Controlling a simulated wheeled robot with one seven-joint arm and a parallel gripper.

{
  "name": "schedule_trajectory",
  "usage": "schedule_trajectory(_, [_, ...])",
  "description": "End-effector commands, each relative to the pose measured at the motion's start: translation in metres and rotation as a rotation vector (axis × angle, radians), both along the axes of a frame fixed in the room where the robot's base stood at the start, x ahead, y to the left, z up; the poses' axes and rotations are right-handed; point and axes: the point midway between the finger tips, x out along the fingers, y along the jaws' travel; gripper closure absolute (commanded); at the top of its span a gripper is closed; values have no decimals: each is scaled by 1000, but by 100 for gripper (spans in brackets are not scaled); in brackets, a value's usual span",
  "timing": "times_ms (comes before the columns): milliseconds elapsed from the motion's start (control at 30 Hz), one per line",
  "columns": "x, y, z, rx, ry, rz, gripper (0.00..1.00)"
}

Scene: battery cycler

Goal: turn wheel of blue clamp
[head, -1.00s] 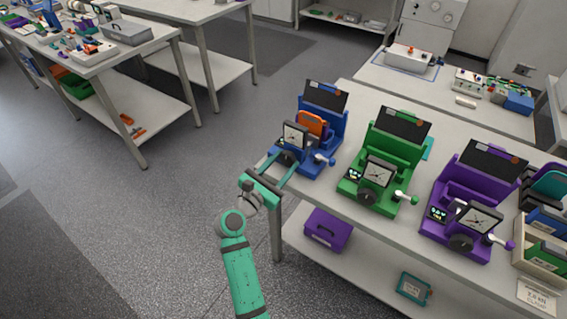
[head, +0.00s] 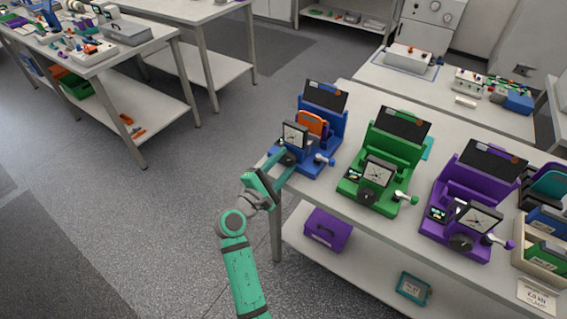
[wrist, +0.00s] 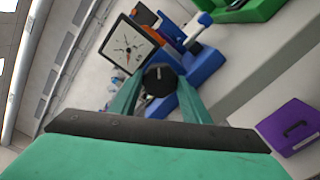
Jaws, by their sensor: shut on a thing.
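The blue clamp (head: 323,158) stands at the left end of the white bench, with an orange piece (head: 313,123) in it and a square dial (head: 295,136) on its front. Its dark wheel (wrist: 160,79) shows in the wrist view below the dial, between the two teal fingers. My gripper (head: 283,160) reaches in from the front left and is shut on the wheel. In the head view the fingers partly cover the wheel. In the wrist view the gripper is rolled well over relative to the clamp.
A green clamp (head: 383,165) stands just right of the blue one, and a purple clamp (head: 470,205) farther right. A purple box (head: 327,230) lies on the lower shelf. The floor at left is clear.

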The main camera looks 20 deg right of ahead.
Motion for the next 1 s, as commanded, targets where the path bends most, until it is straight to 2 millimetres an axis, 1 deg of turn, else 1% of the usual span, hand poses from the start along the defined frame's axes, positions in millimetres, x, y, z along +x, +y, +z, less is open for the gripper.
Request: schedule_trajectory(1000, [-1, 0, -2, 592, -758, -2, 80])
